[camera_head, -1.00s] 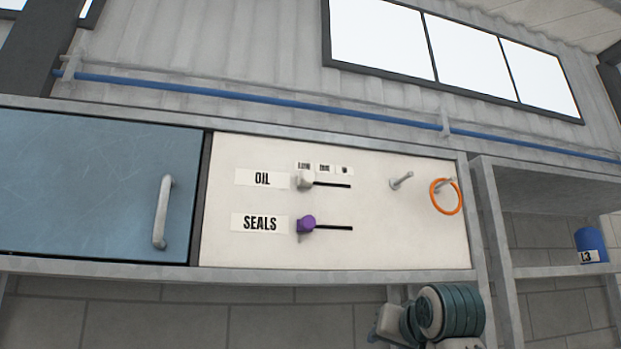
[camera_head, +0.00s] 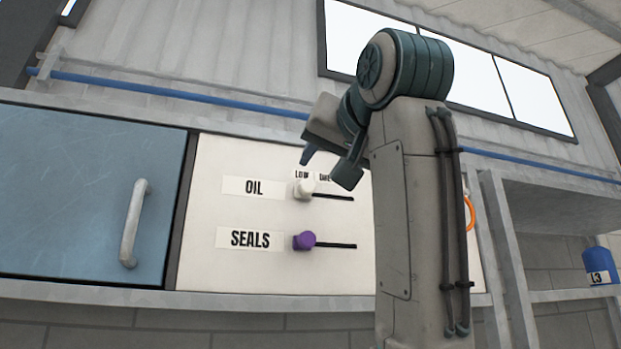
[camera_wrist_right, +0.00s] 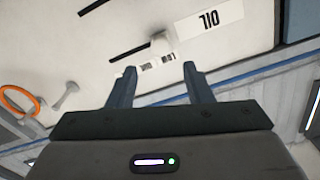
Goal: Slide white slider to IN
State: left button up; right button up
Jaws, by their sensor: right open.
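The white slider (camera_head: 303,189) is a small knob at the left end of its dark slot, beside the OIL label (camera_head: 254,188) on the white panel (camera_head: 225,272). Small labels above it read LOW and another word partly hidden by my gripper. My right gripper (camera_head: 328,175) is open and empty, in front of the panel, just above and right of the white slider. In the right wrist view the white slider (camera_wrist_right: 160,42) lies beyond the gap between my open fingers (camera_wrist_right: 157,84), not touching them. My left gripper is not in view.
A purple slider (camera_head: 304,241) sits below at the left end of its own slot, beside the SEALS label (camera_head: 250,239). A blue door with a handle (camera_head: 135,224) is at left. An orange ring (camera_wrist_right: 18,101) and a peg (camera_wrist_right: 66,97) are on the panel. A blue container (camera_head: 598,264) stands on the right shelf.

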aim_at(309, 185)
jog(key=p+x, duration=0.2)
jog(key=x, duration=0.4)
jog(key=shift+w+a, duration=0.15)
jog(key=shift+w, duration=0.2)
jog(key=shift+w+a+p, duration=0.15)
jog(key=shift+w+p, duration=0.3)
jog(key=shift+w, duration=0.25)
jog(key=shift+c, duration=0.3)
